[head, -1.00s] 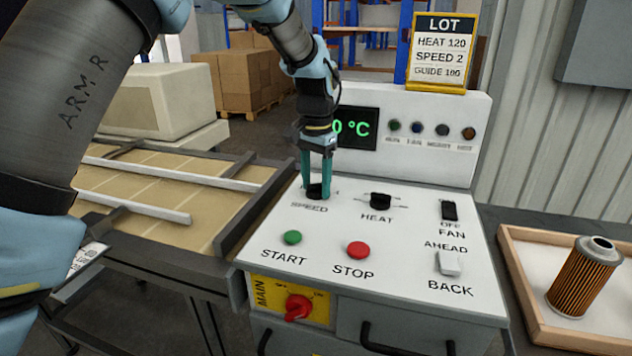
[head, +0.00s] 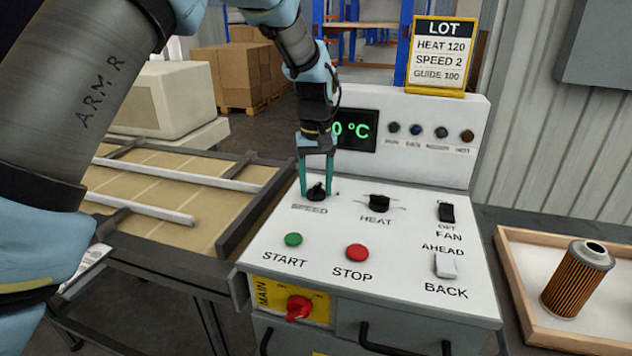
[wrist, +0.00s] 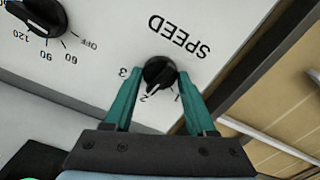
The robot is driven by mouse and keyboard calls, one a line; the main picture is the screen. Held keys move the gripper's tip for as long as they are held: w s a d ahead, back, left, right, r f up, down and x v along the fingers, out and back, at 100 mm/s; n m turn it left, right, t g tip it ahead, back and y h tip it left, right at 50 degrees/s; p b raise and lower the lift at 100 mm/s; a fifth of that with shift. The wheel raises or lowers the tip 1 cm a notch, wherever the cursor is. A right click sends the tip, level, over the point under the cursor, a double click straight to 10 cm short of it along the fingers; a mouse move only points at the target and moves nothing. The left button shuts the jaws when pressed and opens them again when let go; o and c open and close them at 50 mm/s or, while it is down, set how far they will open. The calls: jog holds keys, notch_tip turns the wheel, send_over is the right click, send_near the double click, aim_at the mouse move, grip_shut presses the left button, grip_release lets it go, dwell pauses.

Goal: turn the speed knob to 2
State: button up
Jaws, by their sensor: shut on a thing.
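The black speed knob (head: 317,192) is at the back left of the white control panel, above the word SPEED. It also shows in the wrist view (wrist: 160,73), where its pointer end is toward the 2 mark (wrist: 143,98), between 1 and 3. My gripper (head: 316,194) points down at the knob with one teal finger on each side. In the wrist view my gripper (wrist: 157,78) is shut on the knob, its fingertips by the 3 and 1 sides. The fingers hide part of the scale in the head view.
The heat knob (head: 379,203) is right of the speed knob, with the fan switch (head: 446,212) beyond. The green start (head: 293,240) and red stop (head: 357,253) buttons are in front. A lot card (head: 440,55) reads SPEED 2. A filter cartridge (head: 578,282) stands in a tray at right.

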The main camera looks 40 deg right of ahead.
aim_at(316, 185)
jog(key=shift+n, duration=0.9)
jog(key=shift+w, duration=0.1)
jog(key=o, duration=1.4)
jog(key=shift+c, duration=0.2)
notch_tip(316, 185, up, 11)
jog(key=b, duration=0.2)
